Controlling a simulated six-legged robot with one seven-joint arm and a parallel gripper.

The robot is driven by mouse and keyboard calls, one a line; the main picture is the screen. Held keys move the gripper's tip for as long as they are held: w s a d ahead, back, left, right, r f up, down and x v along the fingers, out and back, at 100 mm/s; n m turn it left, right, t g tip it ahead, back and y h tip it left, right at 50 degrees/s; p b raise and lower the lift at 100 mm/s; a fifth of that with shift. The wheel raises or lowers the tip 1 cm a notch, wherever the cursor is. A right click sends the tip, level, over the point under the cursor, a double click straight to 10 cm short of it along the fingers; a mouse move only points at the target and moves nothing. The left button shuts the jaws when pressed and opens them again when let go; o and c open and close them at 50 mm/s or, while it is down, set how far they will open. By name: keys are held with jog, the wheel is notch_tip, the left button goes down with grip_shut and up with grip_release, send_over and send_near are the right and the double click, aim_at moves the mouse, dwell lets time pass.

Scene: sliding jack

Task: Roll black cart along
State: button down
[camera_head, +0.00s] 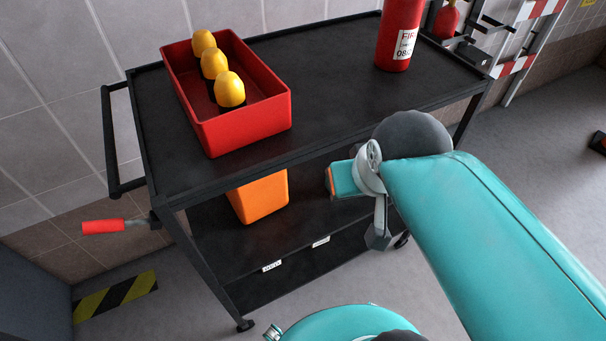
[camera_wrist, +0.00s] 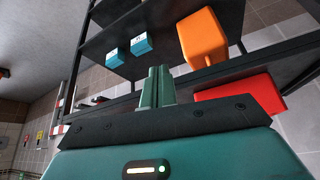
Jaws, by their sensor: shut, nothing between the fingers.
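The black cart (camera_head: 330,100) stands on the grey floor with its left end near the tiled wall. A black push handle (camera_head: 110,140) sticks out at its left end. The cart's frame also fills the upper part of the wrist view (camera_wrist: 105,14). My gripper (camera_wrist: 157,84) is shut and empty, its green fingers pressed together in front of the cart's frame. I cannot tell whether they touch it. In the head view my arm reaches in from the lower right to the cart's front side, and the fingertips are not clearly visible.
A red tray (camera_head: 247,130) with yellow-topped items and a red extinguisher (camera_head: 399,35) stand on the top shelf. An orange bin (camera_head: 261,198) stands below. A red-handled lever (camera_head: 102,227) sticks out left. Striped floor marking (camera_head: 116,301) lies lower left.

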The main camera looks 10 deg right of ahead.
dwell(0.3)
jog(key=c, duration=1.3)
grip_release()
jog(key=shift+s, duration=0.1)
jog(key=shift+c, duration=0.5)
